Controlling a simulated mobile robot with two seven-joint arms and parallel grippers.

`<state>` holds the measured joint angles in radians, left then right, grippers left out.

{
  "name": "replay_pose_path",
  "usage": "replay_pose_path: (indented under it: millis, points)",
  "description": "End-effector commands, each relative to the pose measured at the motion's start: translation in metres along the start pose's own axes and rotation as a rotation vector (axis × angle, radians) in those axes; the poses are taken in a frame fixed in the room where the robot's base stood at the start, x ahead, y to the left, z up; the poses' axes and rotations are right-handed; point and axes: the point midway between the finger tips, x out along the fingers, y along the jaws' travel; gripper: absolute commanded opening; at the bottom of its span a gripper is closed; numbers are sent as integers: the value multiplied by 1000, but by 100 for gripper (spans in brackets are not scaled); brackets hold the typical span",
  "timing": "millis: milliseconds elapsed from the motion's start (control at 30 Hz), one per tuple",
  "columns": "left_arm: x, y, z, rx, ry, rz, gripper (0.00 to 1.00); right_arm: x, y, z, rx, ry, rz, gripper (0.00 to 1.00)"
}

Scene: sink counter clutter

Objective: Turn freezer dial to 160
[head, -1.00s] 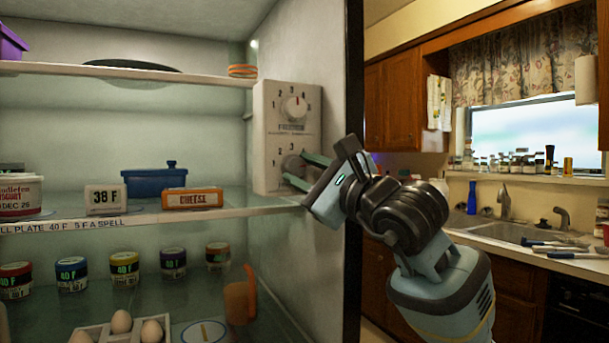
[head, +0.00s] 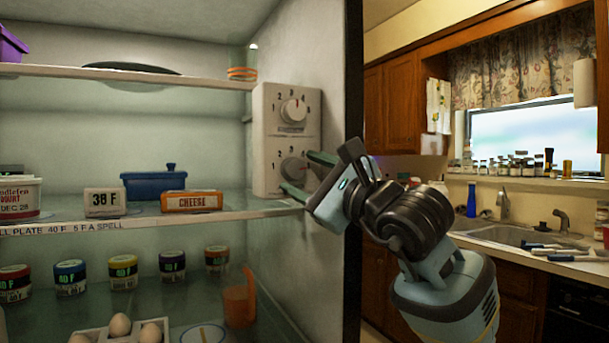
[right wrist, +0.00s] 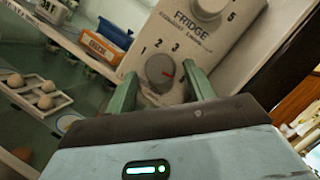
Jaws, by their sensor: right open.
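A white control box (head: 266,145) on the fridge's right inner wall carries two round dials. The upper dial (head: 293,110) is light; its label reads FRIDGE in the right wrist view (right wrist: 208,8). The lower dial (head: 294,169) is grey, with numbers around it; its own name label is hidden. In the right wrist view this lower dial (right wrist: 160,72) has a red mark at its right side. My right gripper (head: 298,172) is open, with one green finger on each side of the lower dial; contact cannot be told. My left gripper is not in view.
A glass shelf (head: 70,224) below the box holds a blue dish (head: 153,183), a cheese box (head: 192,200) and a 38 F block (head: 105,201). Jars, eggs and an orange cup (head: 237,305) stand lower. A sink counter (head: 560,262) lies to the right.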

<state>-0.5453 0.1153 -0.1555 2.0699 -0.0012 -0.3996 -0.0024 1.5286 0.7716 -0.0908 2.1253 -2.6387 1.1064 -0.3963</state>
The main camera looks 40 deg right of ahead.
Motion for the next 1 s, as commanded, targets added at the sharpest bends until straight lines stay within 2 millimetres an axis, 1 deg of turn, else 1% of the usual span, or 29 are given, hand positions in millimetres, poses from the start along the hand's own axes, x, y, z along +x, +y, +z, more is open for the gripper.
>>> replay_pose_path:
  millis: [300,400,500,633,867,967,1000]
  points:
    - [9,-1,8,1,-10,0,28,-49,2,-1,-4,1,0,54]
    - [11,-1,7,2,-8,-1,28,-61,1,-1,-1,1,1,54]
    - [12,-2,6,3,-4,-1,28,-68,0,-1,-1,0,-1,54]
    - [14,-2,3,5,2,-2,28,-71,0,0,0,0,0,54]
    - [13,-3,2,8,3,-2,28,-71,0,0,1,0,1,54]
    - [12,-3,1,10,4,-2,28,-68,8,-1,15,-5,27,54]
    - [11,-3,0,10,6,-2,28,-66,15,-2,31,-11,53,54]
